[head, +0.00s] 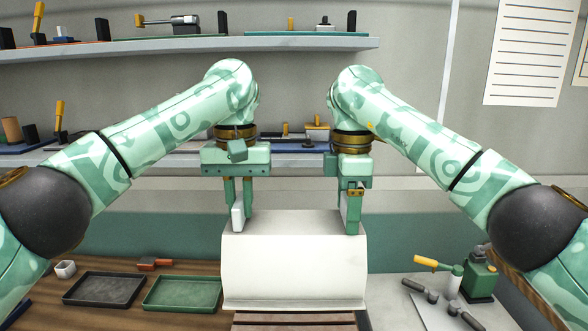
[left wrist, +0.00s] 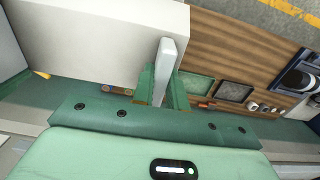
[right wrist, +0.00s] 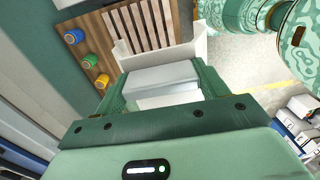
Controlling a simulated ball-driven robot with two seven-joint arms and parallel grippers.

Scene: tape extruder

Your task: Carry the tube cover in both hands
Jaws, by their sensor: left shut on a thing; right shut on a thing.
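The white, box-like tube cover (head: 292,268) is in the middle of the head view, with a curved front and a lower lip. My left gripper (head: 238,222) is shut on its top left edge. My right gripper (head: 351,222) is shut on its top right edge. In the left wrist view the cover (left wrist: 95,35) fills the upper left, beside the fingers (left wrist: 164,75). In the right wrist view part of the cover (right wrist: 162,76) shows between the fingers. The cover hides what lies behind it, and the exact finger contact is partly hidden.
Reddish slats (head: 295,318) show just below the cover. A dark tray (head: 104,289) and a green tray (head: 183,293) lie on the wooden bench to the left. A green lever tool (head: 478,278) stands to the right. A loaded shelf (head: 300,43) runs behind my arms.

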